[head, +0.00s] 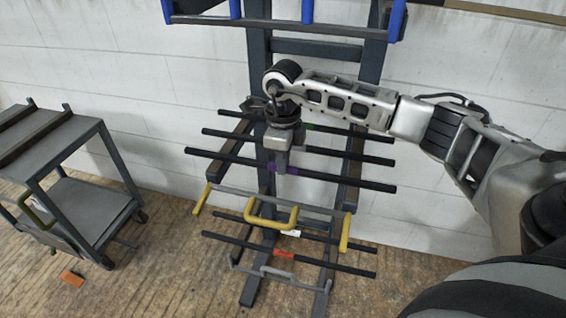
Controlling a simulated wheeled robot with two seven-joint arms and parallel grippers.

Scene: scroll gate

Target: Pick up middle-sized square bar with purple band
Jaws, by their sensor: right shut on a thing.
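The square bar with the purple band (340,179) is dark and lies roughly level across the rack, in front of two other dark bars. My right gripper comes down from above and is shut on this bar around the band. The fingers hide part of the band. I cannot tell whether the bar still rests on the rack arms. My left gripper is not in view.
Behind are another dark bar (225,134) and a green-banded bar (335,131). Below are a yellow-handled grey frame (272,222) and a red-banded bar (335,266). Blue brackets (285,20) sit above. A grey cart (88,190) stands left, an orange block (72,278) on the floor.

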